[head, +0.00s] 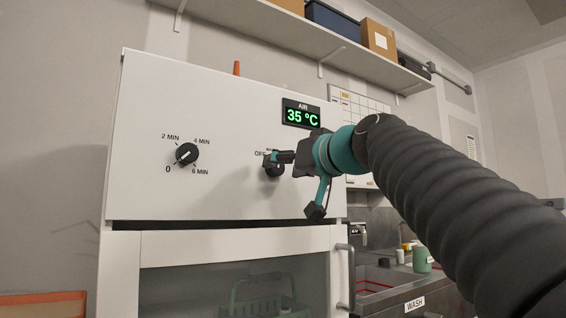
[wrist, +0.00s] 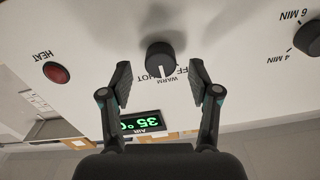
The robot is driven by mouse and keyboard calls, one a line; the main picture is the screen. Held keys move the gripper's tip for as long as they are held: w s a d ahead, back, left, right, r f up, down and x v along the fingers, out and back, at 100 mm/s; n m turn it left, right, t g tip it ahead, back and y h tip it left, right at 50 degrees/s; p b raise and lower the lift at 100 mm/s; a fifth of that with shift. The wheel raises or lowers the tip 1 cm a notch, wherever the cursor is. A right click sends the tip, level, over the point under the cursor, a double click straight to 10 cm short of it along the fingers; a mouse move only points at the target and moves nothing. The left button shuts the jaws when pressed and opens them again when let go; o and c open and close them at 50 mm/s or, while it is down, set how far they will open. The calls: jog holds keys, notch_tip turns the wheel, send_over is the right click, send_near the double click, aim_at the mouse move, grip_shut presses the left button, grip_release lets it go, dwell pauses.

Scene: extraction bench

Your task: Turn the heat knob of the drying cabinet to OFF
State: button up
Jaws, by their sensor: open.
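The heat knob (wrist: 160,56) is dark and round with a white pointer line, on the white front panel of the drying cabinet (head: 210,100). In the upside-down wrist view its pointer faces the WARM label, between OFF and HOT. In the head view the knob (head: 273,171) is partly hidden by my gripper (head: 291,184). My gripper is open and empty, with its fingers (wrist: 161,70) to either side of the knob and a visible gap at each side. How deep the tips reach around the knob is hard to tell.
A timer knob (head: 187,154) sits left on the panel, pointing near 0. A display (head: 302,114) reads 35 °C. A red HEAT lamp (wrist: 56,73) shows in the wrist view. The glass door (head: 215,285) with its handle (head: 344,275) is below; a sink (head: 385,279) stands right.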

jog(key=shift+x, duration=0.8)
jog(key=shift+c, duration=0.3)
jog(key=c, duration=1.1)
jog(key=n+b, duration=0.1)
jog(key=n, duration=0.1)
jog(key=shift+f+n+b, duration=0.1)
jog(key=shift+n+b, duration=0.3)
jog(key=n+b, duration=0.2)
jog(key=n, duration=0.3)
jog(key=shift+n, duration=0.7)
